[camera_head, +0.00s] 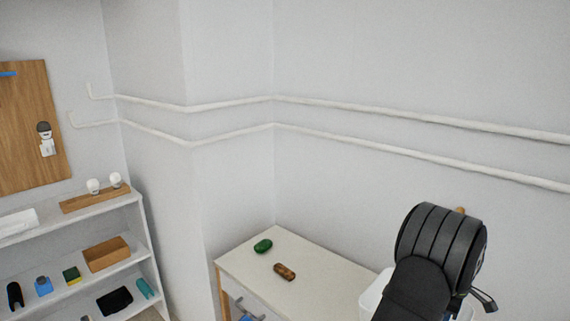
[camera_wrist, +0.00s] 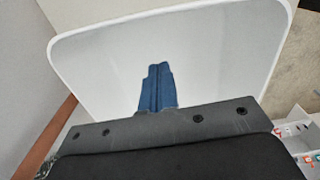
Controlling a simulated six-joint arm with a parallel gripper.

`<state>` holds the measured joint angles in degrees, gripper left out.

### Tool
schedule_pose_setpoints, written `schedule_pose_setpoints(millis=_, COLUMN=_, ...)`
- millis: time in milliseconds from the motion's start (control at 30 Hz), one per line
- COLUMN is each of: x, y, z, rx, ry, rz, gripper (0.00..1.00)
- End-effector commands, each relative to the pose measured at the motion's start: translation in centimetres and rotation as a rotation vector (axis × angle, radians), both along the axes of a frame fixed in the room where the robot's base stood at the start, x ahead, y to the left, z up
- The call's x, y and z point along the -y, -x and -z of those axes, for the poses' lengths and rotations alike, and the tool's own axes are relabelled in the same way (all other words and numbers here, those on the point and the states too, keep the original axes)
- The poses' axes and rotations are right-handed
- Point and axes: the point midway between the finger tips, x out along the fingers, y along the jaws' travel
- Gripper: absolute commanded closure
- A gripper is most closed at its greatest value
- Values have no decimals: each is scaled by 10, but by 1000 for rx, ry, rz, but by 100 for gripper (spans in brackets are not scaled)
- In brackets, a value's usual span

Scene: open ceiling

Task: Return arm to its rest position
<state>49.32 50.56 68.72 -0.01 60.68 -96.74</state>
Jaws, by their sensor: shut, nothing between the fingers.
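My gripper (camera_wrist: 157,88) shows in the wrist view as two blue fingers pressed together, with nothing between them. It is over a white container (camera_wrist: 98,22) with a rounded rim, and the part of the inside that shows looks empty. In the head view my dark arm stands at the lower right, in front of a white container (camera_head: 373,297) that it mostly hides. The fingers cannot be made out there.
A white-topped cabinet (camera_head: 325,283) carries a green item (camera_head: 263,246) and a brown item (camera_head: 285,272). A shelf unit (camera_head: 140,225) with small objects stands at the left. White pipes (camera_head: 400,115) run along the wall. Open floor (camera_wrist: 300,70) shows at the right of the wrist view.

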Motion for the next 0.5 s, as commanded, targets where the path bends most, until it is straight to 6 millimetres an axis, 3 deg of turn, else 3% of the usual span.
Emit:
schedule_pose_setpoints(millis=233, x=3, y=4, z=52, rx=-3, ry=-4, rz=1, gripper=100)
schedule_pose_setpoints(millis=400, x=31, y=29, z=49, rx=0, ry=0, rz=4, gripper=100)
schedule_pose_setpoints(millis=500, x=12, y=11, z=48, rx=-1, ry=-1, rz=-6, gripper=100)
